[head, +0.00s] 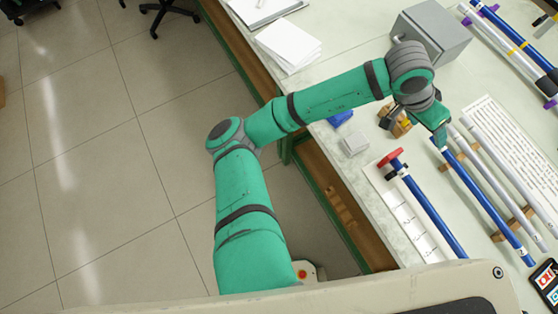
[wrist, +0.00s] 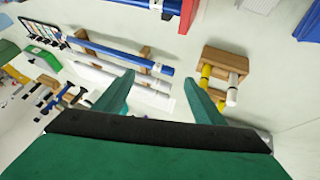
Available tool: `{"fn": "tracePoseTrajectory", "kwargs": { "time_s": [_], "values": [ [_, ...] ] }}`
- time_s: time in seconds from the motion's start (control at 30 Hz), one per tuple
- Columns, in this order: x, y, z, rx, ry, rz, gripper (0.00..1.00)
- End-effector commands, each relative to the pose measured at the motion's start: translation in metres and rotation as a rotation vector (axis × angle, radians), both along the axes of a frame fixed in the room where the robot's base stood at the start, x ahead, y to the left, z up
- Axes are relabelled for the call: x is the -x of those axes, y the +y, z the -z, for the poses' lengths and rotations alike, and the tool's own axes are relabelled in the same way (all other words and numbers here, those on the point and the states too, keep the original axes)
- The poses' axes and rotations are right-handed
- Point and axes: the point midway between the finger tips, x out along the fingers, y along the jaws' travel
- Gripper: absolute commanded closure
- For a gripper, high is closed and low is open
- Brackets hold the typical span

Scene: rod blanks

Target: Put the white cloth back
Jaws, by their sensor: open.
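A small whitish folded square, which looks like the white cloth (head: 355,143), lies flat on the bench to the left of my gripper in the head view. A pale patch at the top edge of the wrist view (wrist: 258,5) may be the same cloth, cut off by the frame. My gripper (head: 441,146) is over the bench near the upper end of a blue rod, well apart from the cloth. In the wrist view its two green fingers (wrist: 158,88) are spread with nothing held between them.
A wooden block with short yellow and white rods (wrist: 224,68) stands near my gripper. A blue rod (head: 485,200) and white rods (head: 490,160) lie on wooden rests. A red-ended blue rod (head: 430,210), a blue item (head: 340,117) and a grey box (head: 432,30) are nearby.

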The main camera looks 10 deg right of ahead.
Motion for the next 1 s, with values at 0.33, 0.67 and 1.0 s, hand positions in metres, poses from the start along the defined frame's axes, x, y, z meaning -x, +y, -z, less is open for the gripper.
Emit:
{"fn": "tracePoseTrajectory", "kwargs": {
  "time_s": [0.33,0.67,1.0],
  "values": [
    [0.004,-0.063,-0.054,0.511,0.086,-0.159,0.36],
    [-0.036,-0.047,-0.079,0.868,0.098,-0.448,0.36],
    [-0.075,0.028,-0.045,1.056,0.019,-0.829,0.36]
  ]
}}
